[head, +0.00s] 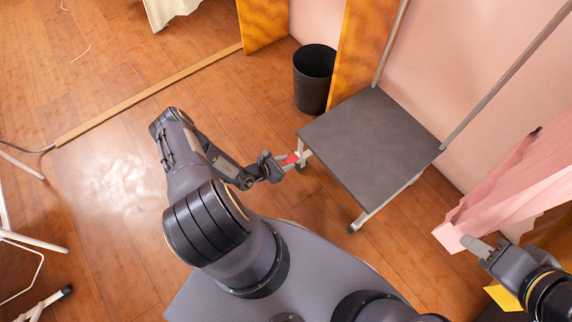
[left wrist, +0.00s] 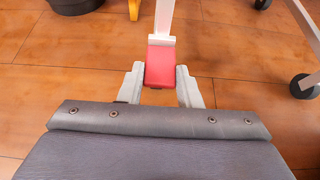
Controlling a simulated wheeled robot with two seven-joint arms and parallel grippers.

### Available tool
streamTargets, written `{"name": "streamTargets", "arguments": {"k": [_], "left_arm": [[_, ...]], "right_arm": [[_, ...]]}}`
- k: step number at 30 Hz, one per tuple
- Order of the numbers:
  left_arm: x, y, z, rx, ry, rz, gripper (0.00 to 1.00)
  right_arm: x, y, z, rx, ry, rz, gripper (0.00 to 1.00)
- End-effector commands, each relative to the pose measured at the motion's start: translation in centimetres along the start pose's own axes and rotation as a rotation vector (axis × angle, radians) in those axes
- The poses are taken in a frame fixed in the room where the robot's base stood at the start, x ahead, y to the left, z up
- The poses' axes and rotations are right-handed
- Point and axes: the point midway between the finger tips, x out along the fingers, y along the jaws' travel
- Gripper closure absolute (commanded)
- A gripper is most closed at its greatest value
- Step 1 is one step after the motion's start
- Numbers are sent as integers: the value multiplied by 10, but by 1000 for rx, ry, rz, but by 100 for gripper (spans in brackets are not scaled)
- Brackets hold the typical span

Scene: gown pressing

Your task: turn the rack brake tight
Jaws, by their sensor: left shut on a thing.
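The rack (head: 370,135) has a dark grey platform, grey poles and pale legs on casters. Its brake is a small red piece (left wrist: 160,66) at the lower end of a white bar in the left wrist view. It shows in the head view (head: 292,158) at the platform's left corner. My left gripper (head: 283,163) is shut on the red brake, with one pale finger on each side of it. My right gripper (head: 478,246) is at the lower right, by the lower end of a pink gown (head: 510,190). I cannot tell whether its fingers hold the cloth.
A black bin (head: 314,78) stands behind the rack's left side, next to a wooden panel (head: 362,45). A pink wall is behind the rack. White metal legs (head: 25,240) stand at the far left. The wooden floor (head: 110,180) on the left is mostly clear.

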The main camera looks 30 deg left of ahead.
Motion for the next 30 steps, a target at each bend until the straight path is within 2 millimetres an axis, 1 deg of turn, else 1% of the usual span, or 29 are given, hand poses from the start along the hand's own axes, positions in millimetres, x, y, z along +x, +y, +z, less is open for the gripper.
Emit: {"name": "streamTargets", "arguments": {"k": [1, 6, 12, 15, 20, 30], "left_arm": [[5, 0, -12, -2, -40, 2, 92], [8, 0, -18, -1, -172, 2, 92], [10, 0, -22, -2, -294, 1, 92], [12, 0, -22, -2, -339, 1, 92], [12, 0, -22, -1, -384, 0, 92], [12, 0, -21, 0, -405, 0, 92]], "right_arm": [[15, 7, 8, 0, 0, 0, 64], [37, 17, 19, 0, 0, 0, 64], [58, 27, 30, 0, 0, 0, 64], [66, 30, 33, 0, 0, 0, 64], [72, 33, 36, 0, 0, 0, 64], [74, 34, 37, 0, 0, 0, 64]]}}
